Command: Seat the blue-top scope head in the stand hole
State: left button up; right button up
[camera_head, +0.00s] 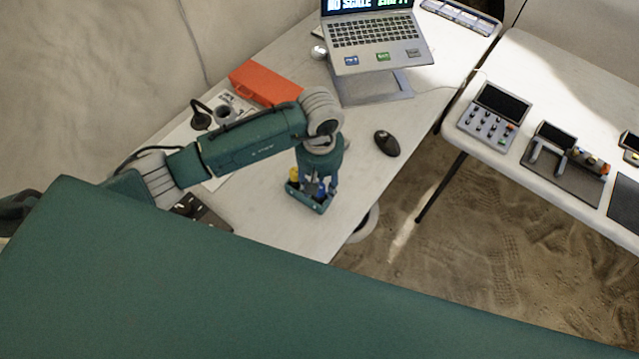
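My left gripper (320,188) points down over a small dark green tray (306,204) near the front edge of the white table. Its fingers are beside a blue-topped piece (321,191), likely the blue-top scope head, in the tray. At this size I cannot tell whether they are closed on it. A yellow-topped piece (294,175) stands to the left in the same tray. My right gripper is not in view.
An orange-red case (265,84) lies behind my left arm. A laptop (376,45) sits on a riser at the back, and a black mouse (387,143) lies right of the gripper. A second white table (540,75) at the right holds several instruments, past a floor gap.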

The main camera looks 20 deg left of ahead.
pick_arm(q)
jog(key=shift+r, duration=0.1)
notch_tip(320, 180, up, 12)
jog(key=b, duration=0.3)
jog(key=shift+b, duration=0.3)
dwell(0.4)
